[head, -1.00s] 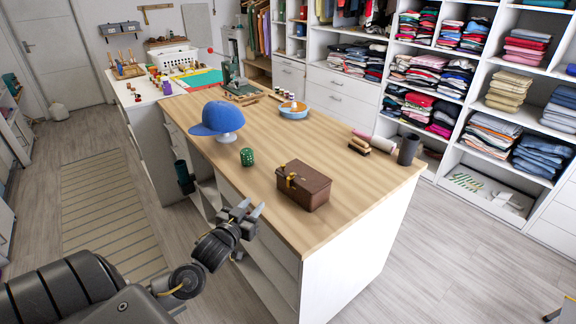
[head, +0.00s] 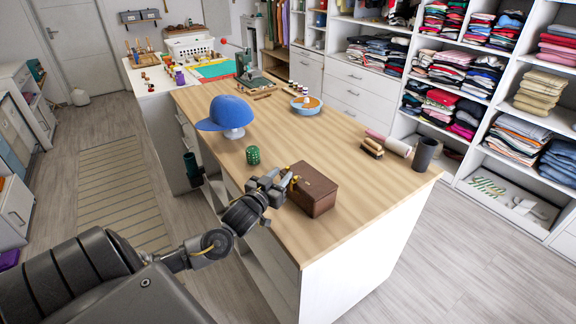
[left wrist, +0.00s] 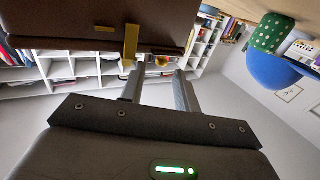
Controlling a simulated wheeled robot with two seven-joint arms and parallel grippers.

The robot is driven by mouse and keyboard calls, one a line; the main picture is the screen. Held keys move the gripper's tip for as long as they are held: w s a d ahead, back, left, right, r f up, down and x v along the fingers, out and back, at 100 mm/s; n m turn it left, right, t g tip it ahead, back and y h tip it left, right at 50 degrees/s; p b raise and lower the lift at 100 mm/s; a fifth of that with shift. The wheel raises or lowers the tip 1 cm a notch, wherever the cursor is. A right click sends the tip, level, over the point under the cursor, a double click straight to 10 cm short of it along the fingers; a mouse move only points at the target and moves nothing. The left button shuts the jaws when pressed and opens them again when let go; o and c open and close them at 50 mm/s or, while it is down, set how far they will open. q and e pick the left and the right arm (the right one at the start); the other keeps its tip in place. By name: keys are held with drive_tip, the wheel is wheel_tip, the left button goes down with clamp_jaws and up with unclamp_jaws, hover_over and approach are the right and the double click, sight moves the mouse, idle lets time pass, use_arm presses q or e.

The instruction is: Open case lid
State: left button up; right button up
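The brown case (head: 316,191) stands closed on the wooden tabletop, near its front edge. Its yellow latch (left wrist: 131,46) shows in the left wrist view on the brown case (left wrist: 60,22). My left gripper (head: 284,179) is at the latch side of the case in the head view and covers part of that side. In the left wrist view the two fingers of my left gripper (left wrist: 158,84) are apart with nothing between them. One fingertip is close to the latch; I cannot tell whether they touch. My right gripper is not in view.
A green dotted cup-like object (head: 253,155) and a blue cap on a stand (head: 224,115) are left of the case. The tabletop (head: 340,145) behind the case is clear.

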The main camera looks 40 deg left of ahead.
sight(286, 169)
use_arm(q)
drive_tip(key=w, duration=0.2)
drive_tip(key=w+a, duration=0.1)
drive_tip(key=shift+w+p, duration=0.35)
drive_tip(key=shift+w, duration=0.55)
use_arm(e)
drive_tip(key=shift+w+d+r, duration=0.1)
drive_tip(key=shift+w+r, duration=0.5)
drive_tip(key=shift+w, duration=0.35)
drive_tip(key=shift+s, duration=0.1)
use_arm(q)
drive_tip(key=shift+c, duration=0.7)
clamp_jaws()
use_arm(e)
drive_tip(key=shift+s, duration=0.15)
